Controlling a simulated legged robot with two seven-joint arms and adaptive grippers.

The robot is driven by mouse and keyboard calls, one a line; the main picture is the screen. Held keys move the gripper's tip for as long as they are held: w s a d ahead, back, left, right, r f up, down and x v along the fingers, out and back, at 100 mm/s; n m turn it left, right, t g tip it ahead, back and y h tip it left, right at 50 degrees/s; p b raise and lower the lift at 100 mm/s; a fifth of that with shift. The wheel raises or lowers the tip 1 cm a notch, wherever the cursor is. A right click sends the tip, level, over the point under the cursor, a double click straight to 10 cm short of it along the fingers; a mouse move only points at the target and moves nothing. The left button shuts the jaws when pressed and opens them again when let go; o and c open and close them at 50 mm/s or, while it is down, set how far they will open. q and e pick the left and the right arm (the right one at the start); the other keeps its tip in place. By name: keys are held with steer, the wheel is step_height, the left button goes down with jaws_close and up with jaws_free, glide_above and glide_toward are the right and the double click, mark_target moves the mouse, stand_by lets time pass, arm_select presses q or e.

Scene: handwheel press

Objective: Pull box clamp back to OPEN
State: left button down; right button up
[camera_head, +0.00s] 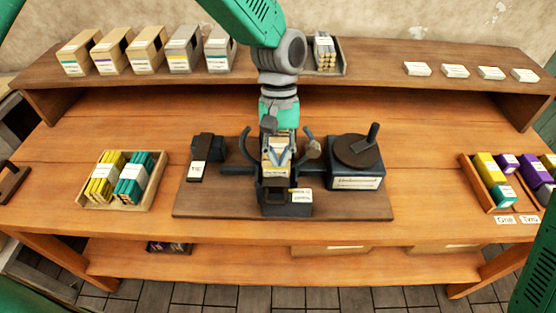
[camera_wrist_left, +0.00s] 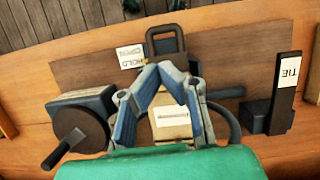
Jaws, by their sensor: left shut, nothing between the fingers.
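The box clamp (camera_head: 285,201) is a dark block-like fixture at the front middle of the dark base board, with a white label beside it. In the left wrist view its dark looped handle (camera_wrist_left: 165,41) stands at the top middle, next to a label reading HOLD and OPEN (camera_wrist_left: 130,57). A tan box (camera_head: 275,171) sits in the fixture; it also shows in the left wrist view (camera_wrist_left: 170,123). My left gripper (camera_head: 279,163) reaches down over the box, its blue-grey fingertips (camera_wrist_left: 162,74) together and empty, near the handle. I cannot tell whether they touch it. My right gripper is out of view.
A dark handwheel press (camera_head: 355,163) stands right of the clamp, and a TIE block (camera_head: 205,157) stands left. A wooden tray (camera_head: 150,190) with yellow and teal packs lies further left. Another tray (camera_head: 477,183) is at far right. A shelf (camera_head: 380,60) runs behind.

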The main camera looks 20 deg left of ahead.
mark_target(278, 198)
arm_select(q)
steer(key=x, duration=0.7)
steer(key=shift+s+a+p, duration=0.1)
steer(key=shift+a+p, duration=0.2)
steer(key=shift+p, duration=0.05)
steer(key=shift+s+f, duration=0.1)
steer(key=shift+f, duration=0.3)
steer(key=shift+d, duration=0.25)
